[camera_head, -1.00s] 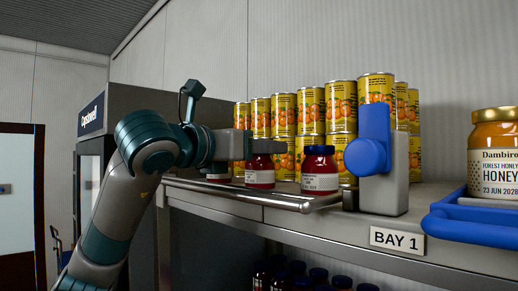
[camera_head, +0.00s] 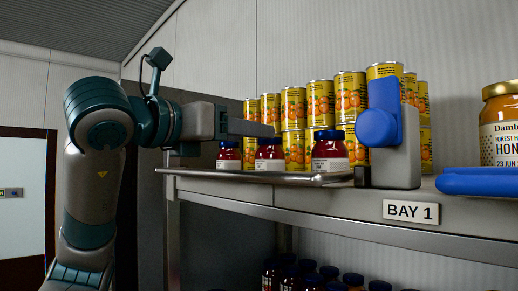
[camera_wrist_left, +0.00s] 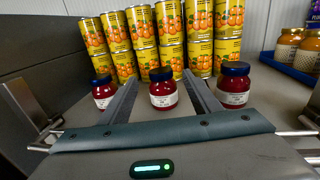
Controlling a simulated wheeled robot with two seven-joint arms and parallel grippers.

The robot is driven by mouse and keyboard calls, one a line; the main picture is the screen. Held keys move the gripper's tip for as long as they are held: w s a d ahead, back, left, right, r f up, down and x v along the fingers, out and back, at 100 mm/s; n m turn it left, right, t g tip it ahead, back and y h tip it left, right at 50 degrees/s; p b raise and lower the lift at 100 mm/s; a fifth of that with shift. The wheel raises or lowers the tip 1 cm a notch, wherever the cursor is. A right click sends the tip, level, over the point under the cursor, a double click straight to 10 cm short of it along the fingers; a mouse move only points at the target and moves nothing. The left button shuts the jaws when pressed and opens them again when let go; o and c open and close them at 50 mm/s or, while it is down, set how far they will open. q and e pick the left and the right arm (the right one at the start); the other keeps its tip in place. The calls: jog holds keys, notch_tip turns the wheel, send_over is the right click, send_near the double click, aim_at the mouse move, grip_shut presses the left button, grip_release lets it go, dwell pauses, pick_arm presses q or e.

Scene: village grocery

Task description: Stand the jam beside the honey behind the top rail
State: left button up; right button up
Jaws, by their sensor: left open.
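Three jam jars with dark blue lids and red contents stand on the top shelf: a left one (camera_head: 229,158), a middle one (camera_head: 269,160) and a right one (camera_head: 330,155). My left gripper (camera_head: 268,129) is open and empty, at about lid height near the middle jar. In the left wrist view the middle jar (camera_wrist_left: 163,96) shows between the two fingers (camera_wrist_left: 160,78), apart from both. A honey jar (camera_head: 500,125) with a gold lid stands at the right, cut by the picture edge. Honey also shows in the left wrist view (camera_wrist_left: 287,46).
Stacked yellow cans (camera_head: 320,100) stand behind the jam. A metal rail (camera_head: 260,177) runs along the shelf front. A grey block with a blue knob (camera_head: 376,128) separates the jam from the honey's blue tray (camera_head: 478,185). More jars (camera_head: 300,272) stand on the shelf below.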

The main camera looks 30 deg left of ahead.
pick_arm(q)
jog(key=shift+s+a+b, duration=0.2)
jog(key=shift+s+b, duration=0.15)
jog(key=shift+s, duration=0.7)
jog(key=shift+s+a+b, duration=0.15)
jog(key=shift+s+b, duration=0.2)
jog(key=shift+s, duration=0.7)
